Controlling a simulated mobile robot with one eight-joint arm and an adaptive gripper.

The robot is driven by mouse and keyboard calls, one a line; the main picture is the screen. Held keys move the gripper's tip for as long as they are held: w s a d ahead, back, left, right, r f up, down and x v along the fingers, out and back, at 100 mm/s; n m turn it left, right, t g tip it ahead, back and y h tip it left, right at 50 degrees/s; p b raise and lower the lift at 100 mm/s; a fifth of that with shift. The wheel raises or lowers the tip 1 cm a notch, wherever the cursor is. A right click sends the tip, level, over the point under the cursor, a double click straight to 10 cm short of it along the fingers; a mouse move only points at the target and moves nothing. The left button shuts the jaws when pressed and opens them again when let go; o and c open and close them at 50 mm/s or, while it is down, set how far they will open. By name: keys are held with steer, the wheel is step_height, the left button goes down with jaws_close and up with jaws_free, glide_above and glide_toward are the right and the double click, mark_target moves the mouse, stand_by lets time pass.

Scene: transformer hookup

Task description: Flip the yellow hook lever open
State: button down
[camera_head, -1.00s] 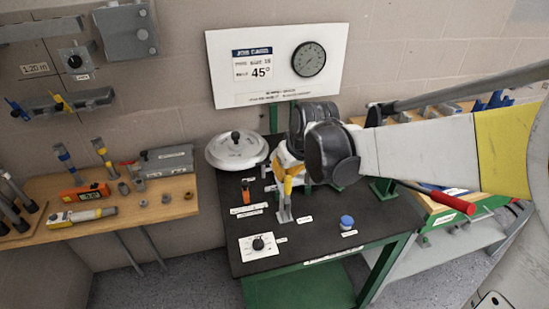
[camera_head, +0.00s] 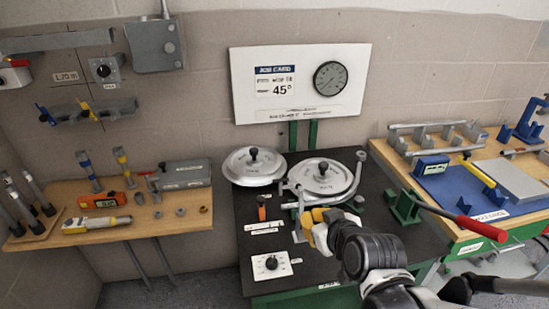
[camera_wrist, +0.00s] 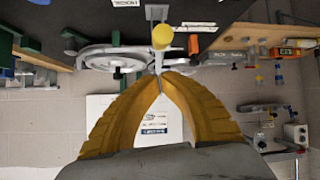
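In the wrist view a yellow knob (camera_wrist: 162,37) sits on a short grey stem over the black table, just above my fingertips in the picture. This looks like the yellow hook lever; its hinge is unclear. My gripper (camera_wrist: 160,75) has its yellow fingers drawn together at the tips. A thin grey part shows behind the tips; I cannot tell if they touch it. In the head view my gripper (camera_head: 306,222) is low over the table beside a grey upright bracket (camera_head: 298,231). The knob cannot be told apart from my yellow fingers there.
Two round white lids (camera_head: 253,165) stand at the back of the black table (camera_head: 290,293). A red-handled bar (camera_head: 482,228) reaches out at the right. A job card (camera_head: 275,87) hangs behind.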

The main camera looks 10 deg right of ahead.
steer(key=shift+s+f+b, duration=0.6)
steer(key=shift+s+f, duration=0.55)
steer(key=shift+f, duration=0.15)
steer(key=shift+s+f, duration=0.1)
